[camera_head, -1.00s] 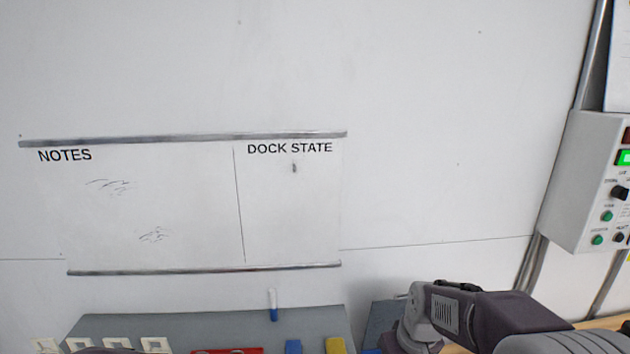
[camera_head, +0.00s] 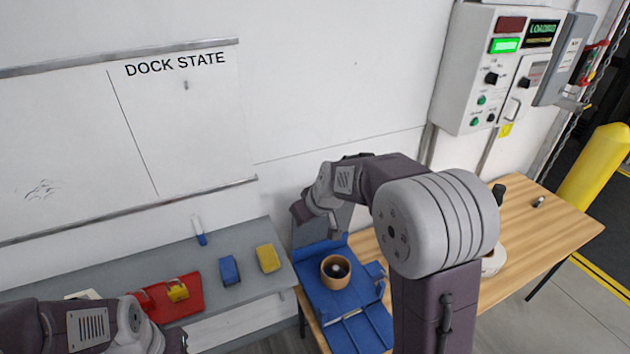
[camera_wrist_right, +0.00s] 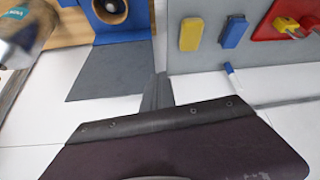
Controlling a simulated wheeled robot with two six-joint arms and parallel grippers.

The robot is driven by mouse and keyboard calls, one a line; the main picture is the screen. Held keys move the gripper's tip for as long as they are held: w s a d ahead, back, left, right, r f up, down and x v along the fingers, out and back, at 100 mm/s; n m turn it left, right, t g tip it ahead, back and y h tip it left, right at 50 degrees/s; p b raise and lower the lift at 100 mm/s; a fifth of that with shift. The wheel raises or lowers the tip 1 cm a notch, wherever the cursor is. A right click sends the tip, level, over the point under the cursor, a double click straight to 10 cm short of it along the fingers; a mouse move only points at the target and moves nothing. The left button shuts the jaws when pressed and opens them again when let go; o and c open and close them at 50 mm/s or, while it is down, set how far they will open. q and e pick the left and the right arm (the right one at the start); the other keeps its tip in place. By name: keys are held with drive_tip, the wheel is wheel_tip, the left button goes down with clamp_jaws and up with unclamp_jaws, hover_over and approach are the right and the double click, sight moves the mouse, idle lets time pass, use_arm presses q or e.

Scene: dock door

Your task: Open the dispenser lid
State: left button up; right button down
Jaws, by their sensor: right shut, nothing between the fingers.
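No part is clearly marked as a dispenser lid. A blue unit (camera_head: 349,300) on the wooden table holds a round tan cup (camera_head: 335,285) with a dark and light thing inside. The unit also shows at the top of the right wrist view (camera_wrist_right: 128,30). A flat grey panel (camera_wrist_right: 108,72) stands beside it there. My right gripper (camera_wrist_right: 160,80) is shut and empty, with its fingertips near the panel's edge; I cannot tell if they touch. In the head view my right arm covers part of the table. My left gripper (camera_head: 172,340) is low at the left, its fingers unclear.
A grey shelf (camera_head: 262,235) carries a red tray (camera_head: 178,310), a blue block (camera_head: 229,270) and a yellow block (camera_head: 267,258). A control box (camera_head: 470,90) hangs on the wall. The table's right end (camera_head: 560,222) is mostly clear. A yellow post (camera_head: 595,175) stands beyond.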

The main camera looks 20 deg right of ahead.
drive_tip(key=w+d+r+m+t+p, duration=0.1)
drive_tip(key=w+d+r+p, duration=0.2)
drive_tip(key=w, duration=0.4)
drive_tip(key=w+d+r+m+t+p, duration=0.1)
drive_tip(key=w+d+r+t, duration=0.15)
drive_tip(key=w+d, duration=0.4)
drive_tip(key=shift+g+h, duration=0.3)
drive_tip(key=shift+g, duration=0.35)
drive_tip(key=w+f, duration=0.1)
drive_tip(key=f, duration=0.2)
drive_tip(key=w+f+p, duration=0.1)
drive_tip(key=f, duration=0.3)
drive_tip(key=w+f+p, duration=0.1)
drive_tip(key=f, duration=0.3)
drive_tip(key=shift+w+d, duration=0.15)
drive_tip(key=shift+d, duration=0.15)
drive_tip(key=shift+f, duration=0.1)
